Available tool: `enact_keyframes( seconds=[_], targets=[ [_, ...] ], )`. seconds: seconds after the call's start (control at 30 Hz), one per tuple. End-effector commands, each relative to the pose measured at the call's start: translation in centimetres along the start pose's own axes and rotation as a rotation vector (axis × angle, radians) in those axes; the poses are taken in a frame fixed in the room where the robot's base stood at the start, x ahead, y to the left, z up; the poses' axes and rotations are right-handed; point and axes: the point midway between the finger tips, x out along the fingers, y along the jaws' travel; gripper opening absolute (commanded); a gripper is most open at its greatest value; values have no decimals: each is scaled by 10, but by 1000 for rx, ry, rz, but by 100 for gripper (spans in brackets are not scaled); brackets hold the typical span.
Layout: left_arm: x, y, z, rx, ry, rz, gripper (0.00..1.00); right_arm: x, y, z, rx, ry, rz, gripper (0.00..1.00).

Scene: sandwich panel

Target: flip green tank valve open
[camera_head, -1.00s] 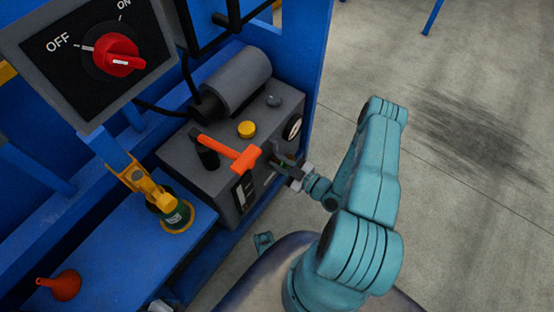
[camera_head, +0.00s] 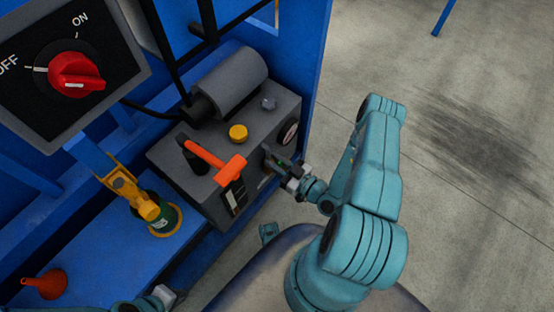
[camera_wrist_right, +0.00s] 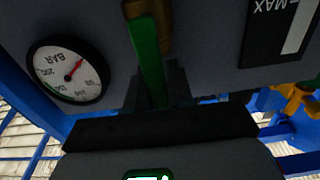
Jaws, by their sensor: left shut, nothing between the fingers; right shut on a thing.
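The green tank valve lever (camera_wrist_right: 148,62) shows in the right wrist view as a narrow green bar below a brownish fitting (camera_wrist_right: 150,14) on the grey tank's front. My right gripper (camera_wrist_right: 154,92) is shut on the green lever, with its dark fingers on both sides of the bar. In the head view my right gripper (camera_head: 277,161) is at the tank's right front face and mostly hides the lever. My left gripper (camera_head: 174,297) is at the bottom edge of the head view, shut and empty, beside the blue bench and well away from the valve.
The grey tank unit (camera_head: 205,200) carries an orange-red handle (camera_head: 213,161), a yellow knob (camera_head: 238,133) and a pressure gauge (camera_wrist_right: 68,72). A red switch (camera_head: 75,75) is at upper left.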

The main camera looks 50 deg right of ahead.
Motion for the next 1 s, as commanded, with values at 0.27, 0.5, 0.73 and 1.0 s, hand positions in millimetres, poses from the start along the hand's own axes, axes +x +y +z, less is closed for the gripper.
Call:
enact_keyframes(
  seconds=[0.27, 0.5, 0.73, 1.0],
  targets=[
    [0, 0, 0, 0, 0, 0, 0, -1, 3, 0, 5, -2, 11, 0],
    [0, 0, 0, 0, 0, 0, 0, -1, 3, 0, 4, -1, 8, 43],
    [0, 0, 0, 0, 0, 0, 0, -1, 4, 0, 3, -1, 5, 43],
    [-3, 2, 1, 1, -1, 0, 0, -17, 5, 0, 6, -3, 8, 43]
  ],
)
